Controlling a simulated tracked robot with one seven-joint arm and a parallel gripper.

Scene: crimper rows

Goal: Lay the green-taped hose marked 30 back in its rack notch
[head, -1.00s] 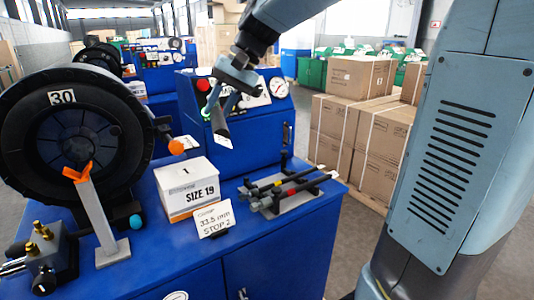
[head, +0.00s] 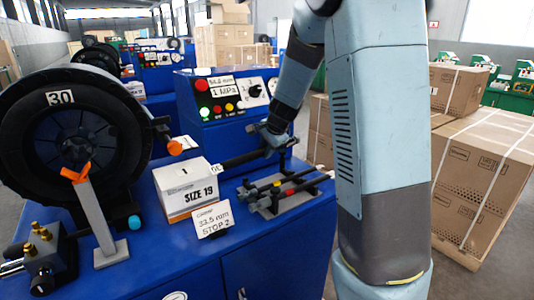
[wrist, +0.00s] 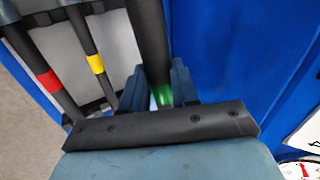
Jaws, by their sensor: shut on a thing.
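My gripper (head: 270,140) is shut on a dark hose (head: 241,158), held nearly level above the back of the hose rack. In the wrist view the hose (wrist: 150,45) runs up from between my gripper's fingers (wrist: 160,92), with green tape between them. A small white tag sits at its left end in the head view; its number is not clearly readable. The grey rack (head: 291,203) lies on the blue bench with two other hoses, one red-taped (wrist: 50,82) and one yellow-taped (wrist: 96,64). The held hose is beside them; I cannot tell whether it touches the rack.
A white SIZE 19 box (head: 187,190) stands just left of the rack. A stop card (head: 212,219) stands in front. A large black reel marked 30 (head: 75,140) is at left. The control panel (head: 229,95) rises behind.

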